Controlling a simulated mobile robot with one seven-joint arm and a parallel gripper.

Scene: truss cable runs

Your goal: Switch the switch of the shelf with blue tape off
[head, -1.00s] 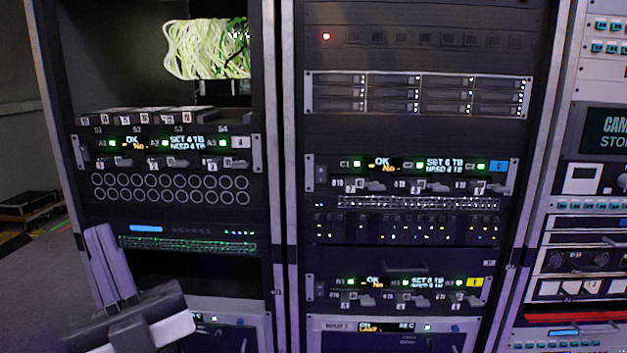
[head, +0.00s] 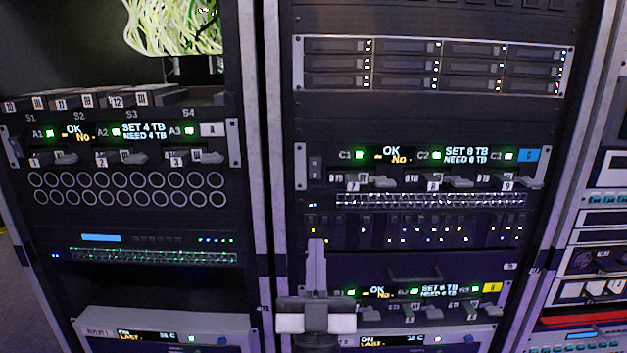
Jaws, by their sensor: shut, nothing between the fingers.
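The shelf with blue tape (head: 420,178) is in the right rack, marked with a blue label (head: 528,155) at its right end. Its lit display and green lights C1, C2 and C3 are on. A small dark switch (head: 315,168) sits at the shelf's left end; its position is too small to tell. My gripper (head: 316,245) is shut and empty, its fingers pointing up. In the picture it is below the switch and apart from it, in front of the lower part of the right rack.
A similar shelf with a yellow label (head: 491,288) lies below, its left end hidden by my gripper. A white-label shelf (head: 212,129) is in the left rack. A silver drive unit (head: 430,66) is above the blue-tape shelf. Handles and drives protrude from the shelves.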

